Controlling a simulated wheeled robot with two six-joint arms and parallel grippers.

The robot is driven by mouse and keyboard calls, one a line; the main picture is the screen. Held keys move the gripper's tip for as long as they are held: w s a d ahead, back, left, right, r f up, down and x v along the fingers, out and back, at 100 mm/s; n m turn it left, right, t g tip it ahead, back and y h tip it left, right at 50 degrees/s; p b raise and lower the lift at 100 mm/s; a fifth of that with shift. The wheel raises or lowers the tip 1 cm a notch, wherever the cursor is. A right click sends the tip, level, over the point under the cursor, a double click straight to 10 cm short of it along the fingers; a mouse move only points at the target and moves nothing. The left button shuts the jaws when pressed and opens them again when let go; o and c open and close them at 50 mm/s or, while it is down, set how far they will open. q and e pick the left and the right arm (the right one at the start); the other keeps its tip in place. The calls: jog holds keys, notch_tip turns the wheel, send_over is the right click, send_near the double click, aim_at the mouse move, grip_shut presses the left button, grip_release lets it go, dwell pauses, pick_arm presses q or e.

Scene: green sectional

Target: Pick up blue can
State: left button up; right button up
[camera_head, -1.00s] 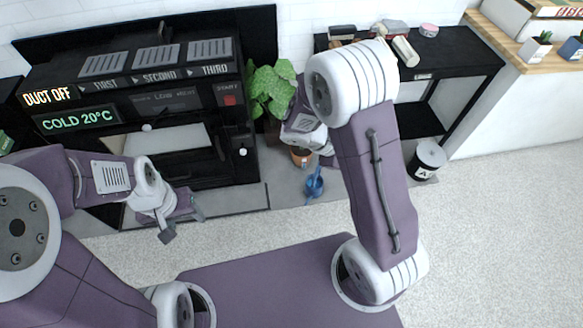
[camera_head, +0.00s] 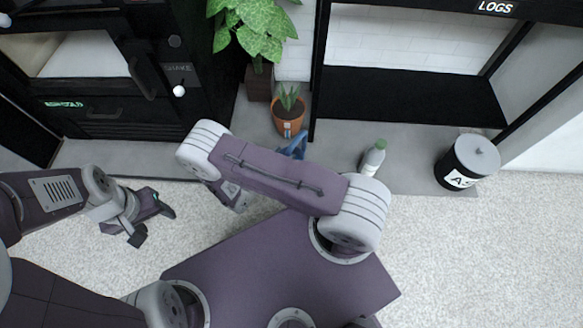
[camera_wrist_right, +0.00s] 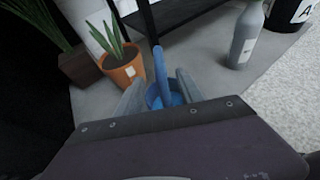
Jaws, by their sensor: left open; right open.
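The blue can (camera_head: 295,147) is a small watering can on the grey floor strip, partly hidden behind my right arm in the head view. In the right wrist view the blue can (camera_wrist_right: 157,58) shows its upright blue part and round body beyond and between the fingers. My right gripper (camera_wrist_right: 158,92) is open and points at it; I cannot tell whether the fingers touch it. My right fingertips are hidden in the head view. My left gripper (camera_head: 154,224) is open and empty over the pale carpet at the left.
A small potted plant in an orange pot (camera_head: 288,118) stands close behind the can. A bottle with a green cap (camera_head: 373,157) and a black bin (camera_head: 467,161) are to the right. A black shelf (camera_head: 410,95) and a black oven (camera_head: 100,80) stand behind.

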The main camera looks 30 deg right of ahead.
aim_at(289, 149)
jog(key=b+x, duration=0.3)
jog(key=shift+d+f, duration=0.15)
jog(key=shift+f, duration=0.1)
jog(key=shift+w+d+r, duration=0.15)
jog(key=shift+w+d, duration=0.05)
jog(key=shift+d, duration=0.05)
jog(key=b+x, duration=0.4)
jog(key=b, duration=0.1)
jog(key=shift+w+d+f, duration=0.15)
jog(key=shift+d+f, duration=0.15)
jog(key=shift+w+d+r, duration=0.1)
jog(key=shift+d, duration=0.1)
jog(key=shift+r, duration=0.1)
grip_shut()
dwell(0.4)
